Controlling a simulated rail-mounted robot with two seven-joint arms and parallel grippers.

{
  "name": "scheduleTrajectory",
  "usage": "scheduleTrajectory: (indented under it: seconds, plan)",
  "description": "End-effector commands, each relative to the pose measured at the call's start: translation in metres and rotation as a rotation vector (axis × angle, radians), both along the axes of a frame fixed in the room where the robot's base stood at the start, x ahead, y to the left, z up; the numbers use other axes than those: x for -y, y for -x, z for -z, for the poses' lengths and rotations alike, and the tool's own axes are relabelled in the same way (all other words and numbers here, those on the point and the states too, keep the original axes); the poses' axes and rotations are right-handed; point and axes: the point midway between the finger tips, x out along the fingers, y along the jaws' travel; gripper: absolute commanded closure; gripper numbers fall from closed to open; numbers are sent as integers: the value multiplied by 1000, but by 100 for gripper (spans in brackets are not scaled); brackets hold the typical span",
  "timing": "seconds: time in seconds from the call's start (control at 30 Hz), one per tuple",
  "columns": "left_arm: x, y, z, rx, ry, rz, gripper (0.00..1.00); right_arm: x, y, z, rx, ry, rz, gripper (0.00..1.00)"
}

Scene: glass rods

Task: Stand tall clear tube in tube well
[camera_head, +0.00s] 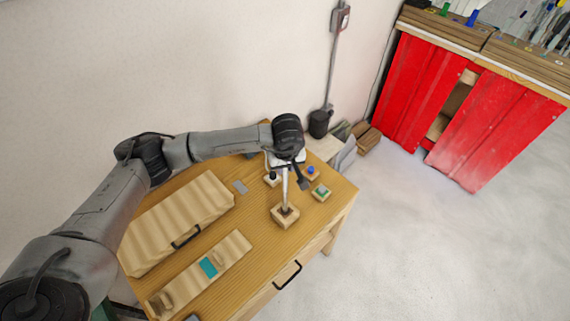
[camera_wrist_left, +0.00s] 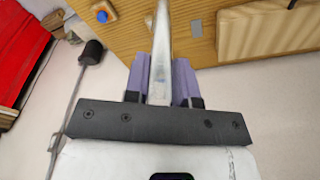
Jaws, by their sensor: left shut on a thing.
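The tall clear tube (camera_head: 286,192) is pale and long, and stands roughly upright in the head view. My left gripper (camera_head: 285,162) is shut on its upper part. The tube also shows between the two purple finger pads of my left gripper (camera_wrist_left: 160,72) in the left wrist view, where the tube (camera_wrist_left: 161,45) runs away from the camera. Its lower end meets a square wooden block, which looks like the tube well (camera_head: 285,221), at a dark spot on top. I cannot tell whether the end is inside the hole or just above it. My right gripper is not in view.
Small wooden blocks with a blue top (camera_head: 312,172) and a green top (camera_head: 321,191) stand right of the tube. A long wooden case (camera_head: 178,222) and a board with a teal patch (camera_head: 208,267) lie left. The table's right edge is close to the blocks.

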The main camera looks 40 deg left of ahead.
Motion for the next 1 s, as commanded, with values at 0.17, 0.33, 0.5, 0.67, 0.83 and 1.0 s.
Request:
scheduleTrajectory:
  seconds: [0.17, 0.33, 0.5, 0.67, 0.83, 1.0]
  plan:
    - [0, 0, 0, 0, 0, 0, 100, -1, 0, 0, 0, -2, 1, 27]
    - [0, 0, 0, 0, 0, 0, 100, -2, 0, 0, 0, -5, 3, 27]
    - [0, 0, 0, 0, 0, 0, 100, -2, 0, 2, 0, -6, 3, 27]
    - [0, 0, 1, 0, 0, 0, 100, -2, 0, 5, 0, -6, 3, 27]
    - [0, 0, 0, 0, 0, 0, 100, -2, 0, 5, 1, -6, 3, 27]
    - [0, 0, 0, 0, 0, 0, 100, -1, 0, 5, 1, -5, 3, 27]
